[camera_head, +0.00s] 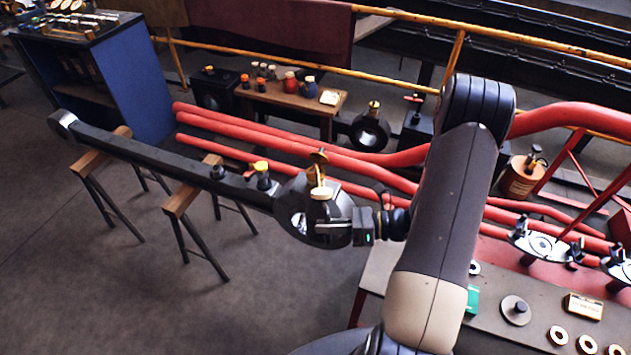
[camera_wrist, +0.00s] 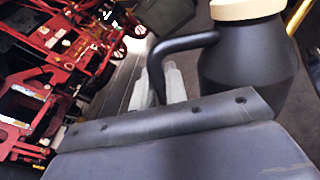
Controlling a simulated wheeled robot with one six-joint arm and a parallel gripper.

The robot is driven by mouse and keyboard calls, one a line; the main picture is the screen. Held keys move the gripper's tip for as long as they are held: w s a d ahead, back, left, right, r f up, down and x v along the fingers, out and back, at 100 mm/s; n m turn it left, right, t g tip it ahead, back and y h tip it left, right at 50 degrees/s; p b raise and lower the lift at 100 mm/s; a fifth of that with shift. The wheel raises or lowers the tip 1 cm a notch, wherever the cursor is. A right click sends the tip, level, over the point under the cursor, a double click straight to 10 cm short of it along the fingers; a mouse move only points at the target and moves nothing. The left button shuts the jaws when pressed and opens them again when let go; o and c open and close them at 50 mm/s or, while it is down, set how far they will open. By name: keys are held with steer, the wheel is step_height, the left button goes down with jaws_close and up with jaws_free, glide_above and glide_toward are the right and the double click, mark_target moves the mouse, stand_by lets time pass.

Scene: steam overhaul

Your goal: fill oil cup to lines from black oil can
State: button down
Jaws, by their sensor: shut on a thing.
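A black oil can (camera_wrist: 250,60) with a cream cap fills the upper right of the wrist view. Its curved black handle (camera_wrist: 185,42) reaches toward my gripper (camera_wrist: 160,85), which is shut on it. In the head view my gripper (camera_head: 345,226) is at the big end of a long dark rod, with the can's cream cap (camera_head: 321,193) in front of it. A brass oil cup (camera_head: 319,168) with its lid raised stands on the rod's big end (camera_head: 290,205), close behind the can. The oil level, the lines and the spout tip cannot be made out.
The rod (camera_head: 150,152) lies across two wooden trestles (camera_head: 100,150). A yellow-topped black container (camera_head: 263,176) stands by the rod. Red pipes (camera_head: 300,140) run behind. A bench with parts (camera_head: 540,310) is at lower right. Floor at lower left is clear.

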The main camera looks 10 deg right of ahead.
mark_target(328, 240)
steer(key=shift+s+f+n+b, duration=0.2)
steer(key=shift+f+n+b, duration=0.4)
steer(key=shift+f+b, duration=0.75)
steer(key=shift+s+f+n+b, duration=0.15)
steer(key=shift+f+n+b, duration=0.45)
steer(key=shift+f+b, duration=0.7)
steer(key=f+b, duration=0.1)
steer(key=b, duration=0.1)
steer(key=f+n+b, duration=0.1)
steer(key=b, duration=0.1)
steer(key=f+n+b, duration=0.1)
steer(key=b, duration=0.1)
steer(key=shift+w+f+t+y, duration=0.1)
steer(key=shift+w+t+y, duration=0.3)
steer(key=shift+w+d+f+n+b, duration=0.1)
steer(key=shift+w+f+n+b, duration=0.15)
steer(key=shift+f+n+b, duration=0.5)
steer(key=shift+r+b, duration=0.3)
steer(key=s+a+r+p, duration=0.1)
steer(key=s+r, duration=0.2)
steer(key=s, duration=0.7)
